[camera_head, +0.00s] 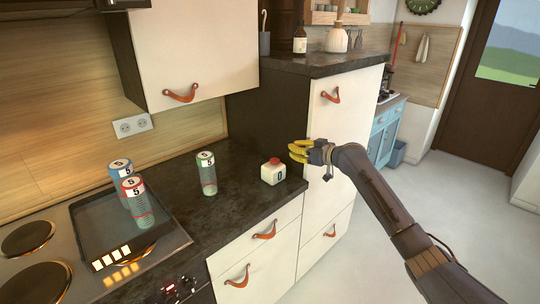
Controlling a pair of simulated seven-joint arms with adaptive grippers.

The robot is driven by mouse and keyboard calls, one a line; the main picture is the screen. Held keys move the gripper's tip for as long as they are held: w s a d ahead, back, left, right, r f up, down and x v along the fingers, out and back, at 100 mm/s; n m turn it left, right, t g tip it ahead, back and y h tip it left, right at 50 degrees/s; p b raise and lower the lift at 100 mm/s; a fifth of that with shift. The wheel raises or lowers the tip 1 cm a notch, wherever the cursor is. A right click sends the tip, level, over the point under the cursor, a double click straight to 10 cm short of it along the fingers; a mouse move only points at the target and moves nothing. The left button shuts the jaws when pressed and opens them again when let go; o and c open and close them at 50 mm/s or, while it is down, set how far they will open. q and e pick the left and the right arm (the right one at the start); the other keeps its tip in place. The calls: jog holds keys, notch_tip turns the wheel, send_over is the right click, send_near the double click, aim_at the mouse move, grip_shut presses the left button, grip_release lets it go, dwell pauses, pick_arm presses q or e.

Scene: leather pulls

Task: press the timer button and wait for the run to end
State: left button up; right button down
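The timer is a small cream block (268,177) with a red button (275,161) on top. It stands near the right end of the dark counter, and its front face shows a 0. My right gripper (292,151), with yellow fingers, is just to the right of and slightly above the timer in the picture, apart from the button. Its fingers point left; I cannot tell whether they are open or shut. No object shows in them. My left gripper is not in view.
A green-banded canister (207,178) stands left of the timer. A tall white cabinet (340,125) rises behind my gripper. The counter between green canister and timer is clear.

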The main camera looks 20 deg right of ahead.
dwell(0.3)
send_over(276, 161)
jog(key=shift+w+f, duration=0.2)
jog(key=shift+f, duration=1)
notch_tip(276, 161, down, 2)
jog(key=shift+f, duration=1)
